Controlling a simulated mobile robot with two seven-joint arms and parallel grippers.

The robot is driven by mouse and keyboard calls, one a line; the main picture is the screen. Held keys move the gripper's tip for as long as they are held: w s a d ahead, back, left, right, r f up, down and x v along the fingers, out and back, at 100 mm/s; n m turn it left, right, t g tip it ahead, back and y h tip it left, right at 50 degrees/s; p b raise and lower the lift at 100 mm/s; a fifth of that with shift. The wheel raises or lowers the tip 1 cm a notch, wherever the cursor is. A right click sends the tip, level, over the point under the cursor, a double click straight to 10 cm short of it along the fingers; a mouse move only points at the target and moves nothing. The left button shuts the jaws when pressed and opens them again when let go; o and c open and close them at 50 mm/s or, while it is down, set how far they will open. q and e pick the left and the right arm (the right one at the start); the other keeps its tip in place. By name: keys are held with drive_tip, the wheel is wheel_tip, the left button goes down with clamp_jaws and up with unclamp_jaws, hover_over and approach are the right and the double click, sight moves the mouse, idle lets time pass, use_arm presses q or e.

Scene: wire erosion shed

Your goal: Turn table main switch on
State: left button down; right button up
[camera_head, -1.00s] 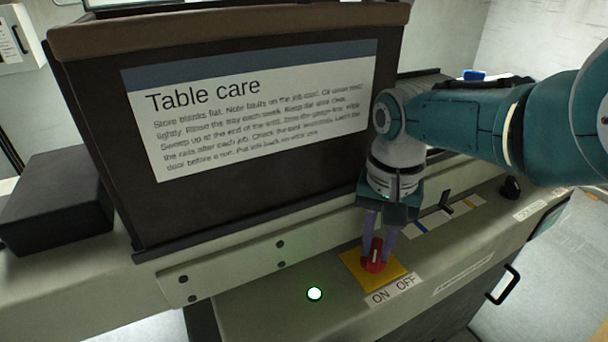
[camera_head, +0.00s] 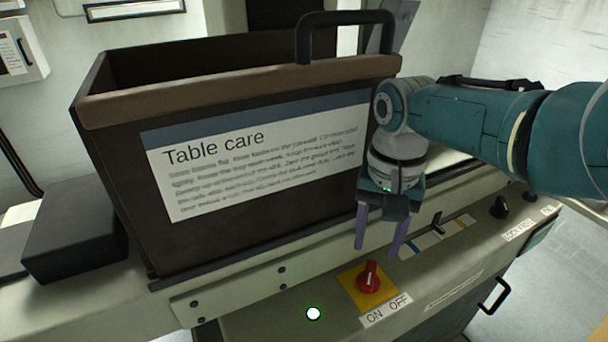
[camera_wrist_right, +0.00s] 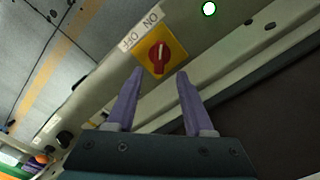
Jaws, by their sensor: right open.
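The main switch is a red rotary knob (camera_head: 368,277) with a white line, on a yellow plate (camera_head: 372,301) on the sloping panel. Its white line stands roughly upright in the head view. An "ON OFF" label (camera_head: 386,310) sits along the plate's lower edge. My right gripper (camera_head: 378,250) is open and empty, above and behind the knob, apart from it. In the right wrist view, the knob (camera_wrist_right: 158,56) shows beyond the gap between the open fingers (camera_wrist_right: 160,72). A green lamp (camera_head: 313,314) left of the plate is lit. My left gripper is out of view.
A large dark bin (camera_head: 115,180) with a "Table care" sign (camera_head: 260,160) stands behind the panel, left of my right arm. A black block (camera_head: 75,235) lies at the left. A small black lever (camera_head: 438,226) and a black knob (camera_head: 500,207) sit farther right.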

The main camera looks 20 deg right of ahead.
drive_tip(key=shift+r+p, duration=0.6)
drive_tip(key=shift+r, duration=1)
